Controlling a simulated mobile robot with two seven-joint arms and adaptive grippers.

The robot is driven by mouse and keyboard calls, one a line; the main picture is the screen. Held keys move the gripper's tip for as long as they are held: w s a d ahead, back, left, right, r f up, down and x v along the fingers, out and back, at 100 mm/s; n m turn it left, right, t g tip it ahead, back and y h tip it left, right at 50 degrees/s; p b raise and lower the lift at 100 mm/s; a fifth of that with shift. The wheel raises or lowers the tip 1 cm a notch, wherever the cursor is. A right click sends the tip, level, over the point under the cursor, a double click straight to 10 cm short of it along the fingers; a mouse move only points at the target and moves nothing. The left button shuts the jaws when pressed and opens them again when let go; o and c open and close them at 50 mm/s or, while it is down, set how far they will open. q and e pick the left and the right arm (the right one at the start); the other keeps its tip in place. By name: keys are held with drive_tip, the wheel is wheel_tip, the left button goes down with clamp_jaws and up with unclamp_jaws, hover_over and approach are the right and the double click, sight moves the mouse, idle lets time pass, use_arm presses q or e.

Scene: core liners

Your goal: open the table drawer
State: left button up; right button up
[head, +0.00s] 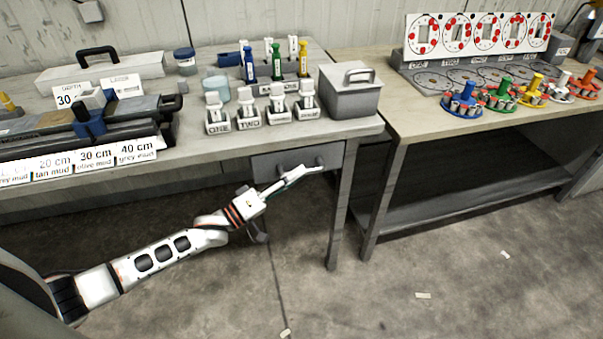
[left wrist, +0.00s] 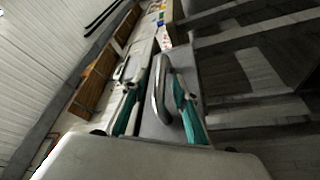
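The table drawer (head: 268,166) is a grey front under the right end of the left workbench. It looks closed. In the head view my left gripper (head: 300,174) is in front of the drawer and covers part of it. In the left wrist view the silver bar handle (left wrist: 158,98) stands out from the grey drawer front (left wrist: 150,128). My left gripper (left wrist: 157,108) is open, with one teal-padded finger on each side of the handle. A gap shows between the handle and the fingers. My right gripper is not in view.
The workbench (head: 200,146) carries labelled holders, coloured tubes and a grey box (head: 350,92) above the drawer. Its front leg (head: 341,215) stands just right of the drawer. A second table (head: 420,122) is at the right. The floor (head: 430,250) in front is mostly clear.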

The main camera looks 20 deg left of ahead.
use_arm(q)
drive_tip(key=shift+x, duration=0.85)
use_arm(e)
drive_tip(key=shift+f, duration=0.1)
use_arm(q)
clamp_jaws()
